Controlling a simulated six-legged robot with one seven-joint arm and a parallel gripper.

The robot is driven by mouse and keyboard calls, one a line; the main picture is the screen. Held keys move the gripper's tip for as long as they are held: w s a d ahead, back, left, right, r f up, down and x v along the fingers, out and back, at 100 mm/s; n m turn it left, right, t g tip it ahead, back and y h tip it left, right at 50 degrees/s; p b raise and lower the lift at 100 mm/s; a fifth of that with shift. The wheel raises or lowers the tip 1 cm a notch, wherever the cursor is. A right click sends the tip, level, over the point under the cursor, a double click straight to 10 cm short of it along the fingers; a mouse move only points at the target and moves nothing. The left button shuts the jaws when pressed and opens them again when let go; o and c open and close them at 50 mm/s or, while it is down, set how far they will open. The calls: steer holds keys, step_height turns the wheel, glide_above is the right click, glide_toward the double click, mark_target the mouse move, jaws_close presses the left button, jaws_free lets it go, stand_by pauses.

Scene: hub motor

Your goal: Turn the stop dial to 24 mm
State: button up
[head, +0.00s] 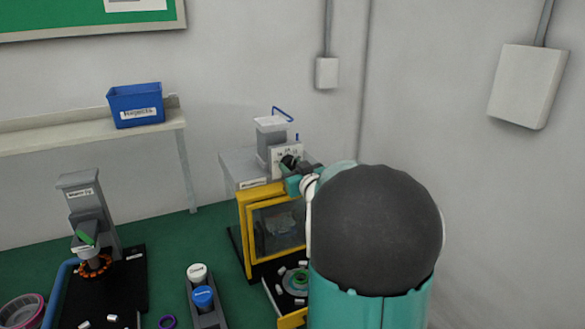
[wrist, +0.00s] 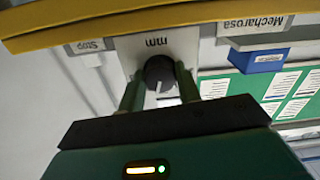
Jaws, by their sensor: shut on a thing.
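The stop dial is a dark round knob with a light pointer line, on a white plate marked "mm". It shows in the wrist view (wrist: 159,72), upside down, with the pointer line toward the gripper side of the picture. My gripper (wrist: 159,84) has a finger on each side of the dial and is shut on it. In the head view the dial (head: 289,161) is small and dark on its white plate (head: 286,150), with my gripper (head: 293,168) at it. The numbers around the dial are too small or hidden to read.
The dial sits on top of a machine with a yellow-framed window (head: 277,226). A "Stop" label (wrist: 90,46) is beside the plate. A blue bin (head: 135,104) is on the shelf.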

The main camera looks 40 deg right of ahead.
steer(key=n, duration=0.5)
steer(key=shift+n, duration=0.3)
steer(key=n, duration=0.6)
stand_by(0.4)
steer(key=o, duration=1)
steer(key=shift+c, duration=0.2)
steer(key=shift+s, duration=0.1)
steer(key=v, duration=1.3)
steer(key=shift+s, duration=0.3)
steer(key=shift+a+r, duration=0.15)
